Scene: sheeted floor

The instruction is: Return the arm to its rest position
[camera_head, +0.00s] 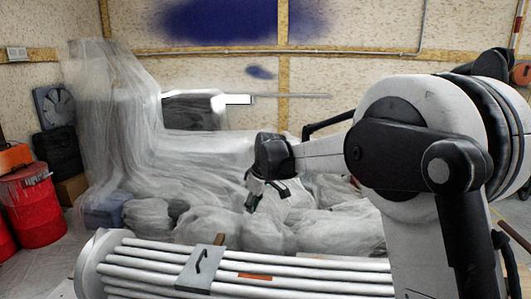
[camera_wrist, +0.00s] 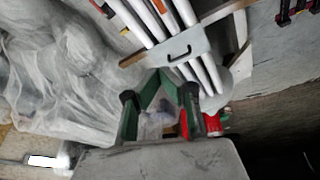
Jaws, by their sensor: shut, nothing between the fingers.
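My arm (camera_head: 410,150) fills the right of the head view and reaches left over the sheeted objects. My gripper (camera_head: 266,191) hangs at its end near the middle of the head view, pointing down, in front of the plastic sheeting. In the wrist view my gripper (camera_wrist: 161,78) shows green and black fingers drawn together at the tips. It is shut with nothing in it, and it touches nothing that I can make out.
A bundle of white tubes (camera_head: 150,264) with a grey handled plate (camera_head: 201,268) lies in front. Plastic sheeting (camera_head: 135,130) covers bulky objects behind. Red drums (camera_head: 33,206) stand at the left. A wall (camera_head: 370,80) closes the back.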

